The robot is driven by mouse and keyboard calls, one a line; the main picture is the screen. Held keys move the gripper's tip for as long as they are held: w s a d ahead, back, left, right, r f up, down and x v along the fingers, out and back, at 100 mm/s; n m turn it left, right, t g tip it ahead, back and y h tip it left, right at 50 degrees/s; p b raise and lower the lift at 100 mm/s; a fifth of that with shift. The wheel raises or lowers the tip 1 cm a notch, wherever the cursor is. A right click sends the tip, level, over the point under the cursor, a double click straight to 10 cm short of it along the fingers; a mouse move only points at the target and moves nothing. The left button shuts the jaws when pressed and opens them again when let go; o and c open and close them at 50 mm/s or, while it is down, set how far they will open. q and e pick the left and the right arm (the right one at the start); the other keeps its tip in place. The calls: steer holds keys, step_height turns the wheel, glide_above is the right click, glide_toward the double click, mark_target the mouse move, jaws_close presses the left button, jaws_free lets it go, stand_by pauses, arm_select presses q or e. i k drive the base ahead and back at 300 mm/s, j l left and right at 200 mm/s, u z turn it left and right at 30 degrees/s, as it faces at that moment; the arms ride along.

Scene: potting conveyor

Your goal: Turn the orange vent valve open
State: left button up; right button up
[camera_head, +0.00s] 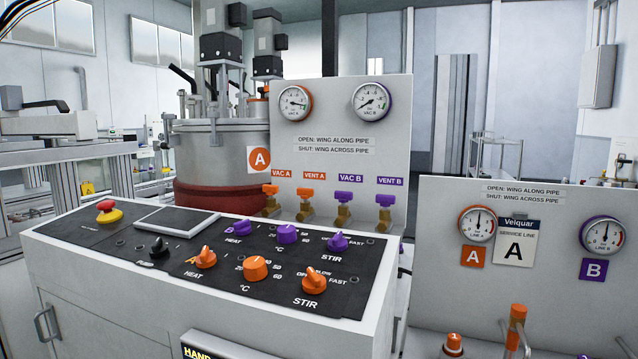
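The orange vent valve (304,193), under the label VENT A, is on the upright grey panel (340,85) behind the console. It has an orange wing on a brass body. The wing looks crosswise at this distance, but it is too small to be sure. The orange VAC A valve (270,190) is just to its left. The purple VAC B valve (343,196) and VENT B valve (385,200) are to its right. A sign reads open with wing along pipe, shut with wing across pipe. Neither gripper is in view.
The control console (130,290), with orange and purple knobs and a red stop button (106,206), stands in front of the valves. A tank (218,160) is behind it. A second grey panel (400,270) with two gauges stands at right, with an orange handle (517,313) below.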

mark_target(304, 193)
steer(key=k+l+z, duration=0.15)
steer(key=l+z, duration=0.3)
steer(key=l, duration=0.45)
steer(key=l+z, duration=0.4)
steer(key=l, duration=0.55)
steer(key=k, duration=0.05)
